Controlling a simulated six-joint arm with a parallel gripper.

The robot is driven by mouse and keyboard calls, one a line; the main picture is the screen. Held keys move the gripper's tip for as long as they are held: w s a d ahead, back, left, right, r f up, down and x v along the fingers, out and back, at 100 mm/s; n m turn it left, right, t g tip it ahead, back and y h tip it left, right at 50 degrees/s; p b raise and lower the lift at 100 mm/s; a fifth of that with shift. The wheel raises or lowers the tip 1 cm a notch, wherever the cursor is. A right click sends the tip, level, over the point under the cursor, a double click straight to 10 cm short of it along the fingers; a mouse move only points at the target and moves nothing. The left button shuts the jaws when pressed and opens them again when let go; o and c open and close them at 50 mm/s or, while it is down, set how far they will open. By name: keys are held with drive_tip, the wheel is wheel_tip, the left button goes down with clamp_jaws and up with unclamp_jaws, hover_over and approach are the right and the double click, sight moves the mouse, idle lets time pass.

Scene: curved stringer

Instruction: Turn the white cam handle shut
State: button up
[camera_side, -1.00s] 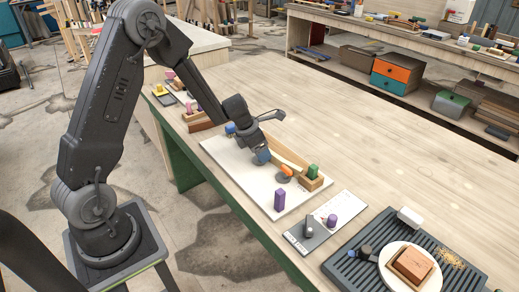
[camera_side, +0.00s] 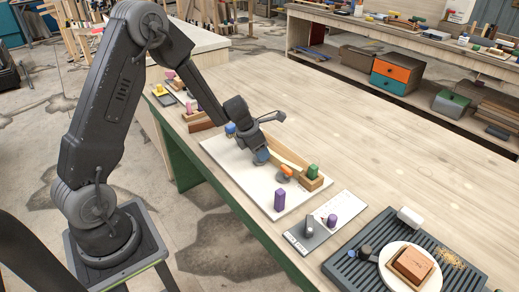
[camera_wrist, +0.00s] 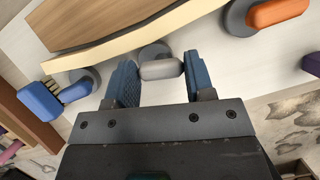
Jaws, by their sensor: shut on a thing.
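The white cam handle (camera_wrist: 161,69) lies between the two blue fingers of my gripper (camera_wrist: 160,82) in the wrist view. Its right end meets the right finger; a narrow strip shows at its left end. Its grey round base (camera_wrist: 153,50) is close to the pale curved strip (camera_wrist: 120,50), and I cannot tell if they touch. In the side view my gripper (camera_side: 262,157) is low over the white board (camera_side: 255,190) and hides the white handle. An orange cam handle (camera_wrist: 278,11) is to the right, a blue one (camera_wrist: 41,101) to the left.
A purple block (camera_side: 279,200) stands on the board's front part, and a green piece (camera_side: 313,171) at its right end. A grey and white card (camera_side: 316,232) and a ribbed dark tray (camera_side: 345,262) lie further right. The bench behind is clear.

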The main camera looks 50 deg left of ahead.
drive_tip(key=m+h, duration=0.1)
drive_tip(key=m, duration=0.2)
drive_tip(key=o, duration=0.9)
drive_tip(key=shift+r, duration=0.1)
drive_tip(key=v, duration=1.3)
drive_tip(key=shift+a+r, duration=0.25)
drive_tip(key=shift+r, duration=0.1)
